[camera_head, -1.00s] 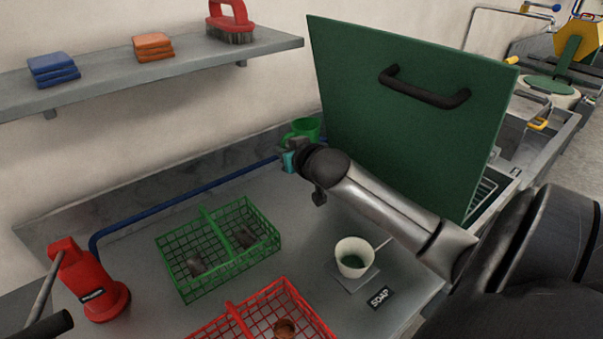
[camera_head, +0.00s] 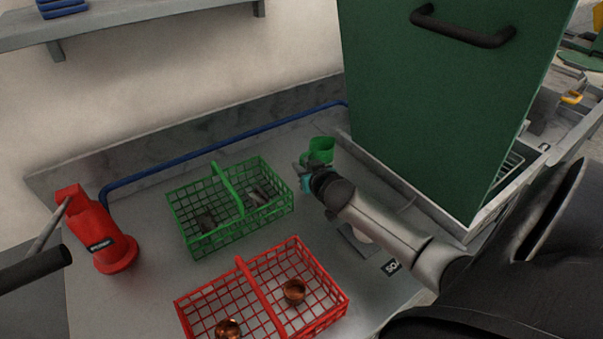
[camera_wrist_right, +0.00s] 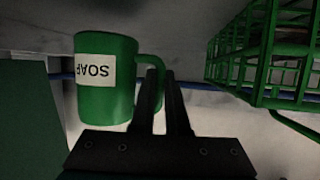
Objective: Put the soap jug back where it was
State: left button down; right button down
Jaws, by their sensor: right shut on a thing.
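The green soap jug (camera_head: 318,150) is at the back of the bench, left of the tall green lid (camera_head: 440,100). My right gripper (camera_head: 304,172) is shut on its handle. In the right wrist view the jug (camera_wrist_right: 108,100) shows its white SOAP label upside down, with the handle between the fingers (camera_wrist_right: 162,85). The jug looks roughly upright; whether it touches the bench I cannot tell. A SOAP plate (camera_head: 391,267) lies at the front right, by a small grey pad (camera_head: 346,239). My right forearm hides most of the pale cup there. My left gripper is not in view.
A green wire basket (camera_head: 232,236) with grey pieces and a red wire basket (camera_head: 322,318) with copper coils stand left of my right arm. A red device (camera_head: 105,240) is at far left. A blue pipe (camera_head: 220,147) runs along the back.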

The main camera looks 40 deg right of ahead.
jog(key=shift+f, duration=0.9)
jog(key=shift+f, duration=0.1)
jog(key=c, duration=0.9)
grip_release()
jog(key=p+v, duration=0.3)
jog(key=v, duration=0.9)
